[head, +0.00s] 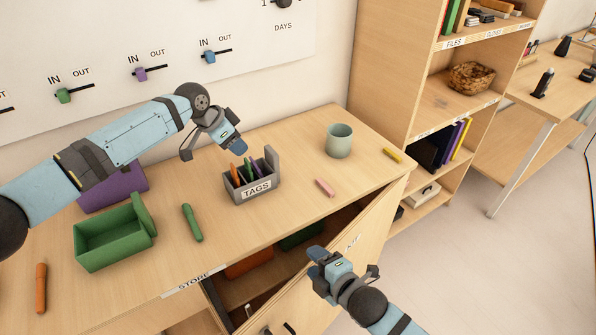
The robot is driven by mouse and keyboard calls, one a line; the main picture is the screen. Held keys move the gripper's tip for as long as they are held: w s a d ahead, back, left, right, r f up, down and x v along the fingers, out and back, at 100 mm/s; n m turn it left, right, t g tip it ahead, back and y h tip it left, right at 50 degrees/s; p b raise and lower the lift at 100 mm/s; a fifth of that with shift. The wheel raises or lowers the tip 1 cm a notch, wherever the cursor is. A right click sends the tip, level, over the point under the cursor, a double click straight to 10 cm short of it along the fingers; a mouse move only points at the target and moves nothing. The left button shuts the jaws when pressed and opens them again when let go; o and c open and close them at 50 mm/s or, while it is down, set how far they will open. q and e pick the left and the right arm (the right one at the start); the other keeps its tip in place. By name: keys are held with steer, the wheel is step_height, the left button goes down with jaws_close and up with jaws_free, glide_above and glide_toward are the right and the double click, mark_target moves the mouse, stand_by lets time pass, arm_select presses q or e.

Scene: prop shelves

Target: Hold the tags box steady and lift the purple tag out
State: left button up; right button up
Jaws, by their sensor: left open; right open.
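The grey tags box (266,186), labelled TAGS, stands on the wooden cabinet top. Several coloured tags stand upright in it, among them orange and green ones. The purple tag (256,168) stands toward the right side of the box. My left gripper (212,152) is open and empty, above and to the left of the box, apart from it. My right gripper (340,262) is open and empty, low at the right, in front of the cabinet and well away from the box.
A green open box (103,262), a purple box (116,190) and a green marker (192,222) lie left of the tags box. A grey-green cup (339,141), a pink piece (325,187) and a yellow piece (391,155) lie right. The cabinet door (330,270) stands open.

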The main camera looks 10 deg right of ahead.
steer(key=w+a+r+n, duration=0.3)
steer(key=w+r+n, duration=0.3)
steer(key=w+n, duration=0.35)
steer(key=n+t+h, duration=0.1)
steer(key=n, duration=0.9)
glide_toward(276, 157)
steer(key=x, duration=1.1)
steer(key=shift+w+f, duration=0.1)
steer(key=shift+w, duration=0.1)
steer(key=shift+c, duration=1.2)
jaws_close()
